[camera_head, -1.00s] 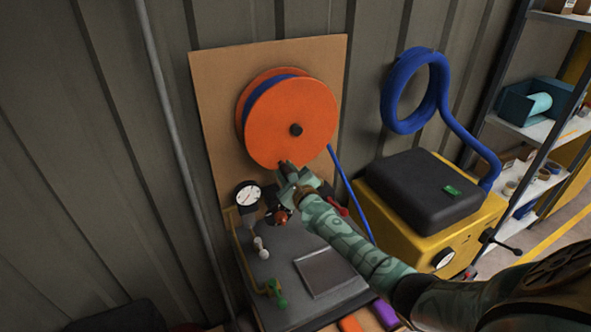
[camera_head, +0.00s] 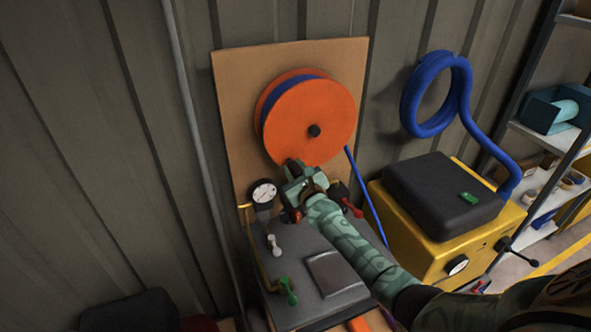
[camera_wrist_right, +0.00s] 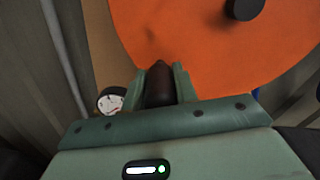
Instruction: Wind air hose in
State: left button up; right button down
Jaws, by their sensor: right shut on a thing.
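An orange hose reel (camera_head: 310,115) with a dark hub knob stands in front of a brown board. Blue air hose (camera_head: 277,100) is wound on it, and a length (camera_head: 366,195) runs down from the reel's right side. My right gripper (camera_head: 294,172) is at the lower edge of the reel. In the right wrist view it is shut on a dark brown handle (camera_wrist_right: 159,85), which stands in front of the orange reel face. In the head view the gripper mostly hides this handle. My left gripper is not in view.
A pressure gauge (camera_head: 263,192) and a grey bench unit (camera_head: 323,270) with valves are below the reel. A yellow compressor (camera_head: 420,240) with a black top is to the right. A coiled blue hose (camera_head: 432,95) hangs on the wall, beside shelves (camera_head: 548,140).

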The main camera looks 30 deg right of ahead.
jog(key=c, duration=1.1)
grip_release()
jog(key=shift+a, duration=0.1)
jog(key=shift+s, duration=0.35)
jog(key=s+a+p, duration=0.2)
jog(key=s+p, duration=0.1)
jog(key=s, duration=1.2)
jog(key=shift+s, duration=0.3)
jog(key=shift+f, duration=0.1)
